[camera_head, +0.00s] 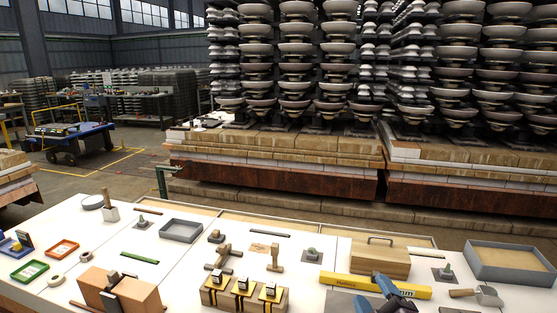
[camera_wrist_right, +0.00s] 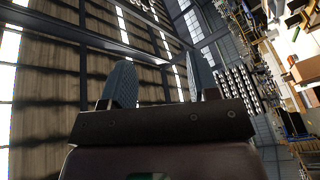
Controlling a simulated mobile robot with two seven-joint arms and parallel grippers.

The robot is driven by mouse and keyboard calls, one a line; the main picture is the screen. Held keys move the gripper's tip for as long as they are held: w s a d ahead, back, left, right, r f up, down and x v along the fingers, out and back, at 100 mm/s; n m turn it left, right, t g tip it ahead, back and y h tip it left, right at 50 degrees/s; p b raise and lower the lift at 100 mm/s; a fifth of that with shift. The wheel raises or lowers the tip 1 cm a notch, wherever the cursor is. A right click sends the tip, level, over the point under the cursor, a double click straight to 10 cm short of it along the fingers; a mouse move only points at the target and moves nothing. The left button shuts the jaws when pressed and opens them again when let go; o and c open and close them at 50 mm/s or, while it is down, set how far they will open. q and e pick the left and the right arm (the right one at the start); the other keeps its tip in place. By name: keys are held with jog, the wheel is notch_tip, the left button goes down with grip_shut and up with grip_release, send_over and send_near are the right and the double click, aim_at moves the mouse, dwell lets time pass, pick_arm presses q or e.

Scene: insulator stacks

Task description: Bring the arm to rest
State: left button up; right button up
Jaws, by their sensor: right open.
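My right gripper (camera_head: 384,287) shows at the bottom edge of the head view, with blue-grey fingers over the front of the white table (camera_head: 320,262). In the right wrist view its two fingers (camera_wrist_right: 160,78) stand apart with nothing between them. That view looks up at a dark roof and windows, with the hall tilted at the right. My left arm and gripper are not in the head view.
Near my right gripper are a yellow level (camera_head: 345,281), a wooden box with a handle (camera_head: 380,262) and a brush (camera_head: 476,293). Wooden blocks with yellow-topped pieces (camera_head: 243,291) stand left of it. Grey trays (camera_head: 181,230) sit farther back. Insulator stacks (camera_head: 295,50) rise behind the table.

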jog(key=s+d+f+m+g+h, duration=0.5)
jog(key=s+d+f+m+g, duration=0.35)
jog(key=s+f, duration=0.25)
jog(key=s+d+f+m+g+y, duration=0.1)
jog(key=s+f+m+g, duration=0.15)
jog(key=s, duration=0.55)
jog(key=s+d+f+m+g, duration=0.1)
jog(key=s+f+m+g, duration=0.1)
jog(key=s+f+g, duration=0.35)
jog(key=w+f+t+b, duration=0.2)
jog(key=f+t, duration=0.2)
jog(key=f, duration=0.3)
jog(key=w+a+f+n+t+y+b, duration=0.1)
jog(key=w+f+t+b, duration=0.2)
jog(key=f, duration=0.3)
jog(key=shift+w+f+t+b, duration=0.3)
jog(key=shift+w+f+t, duration=0.05)
jog(key=shift+t, duration=0.5)
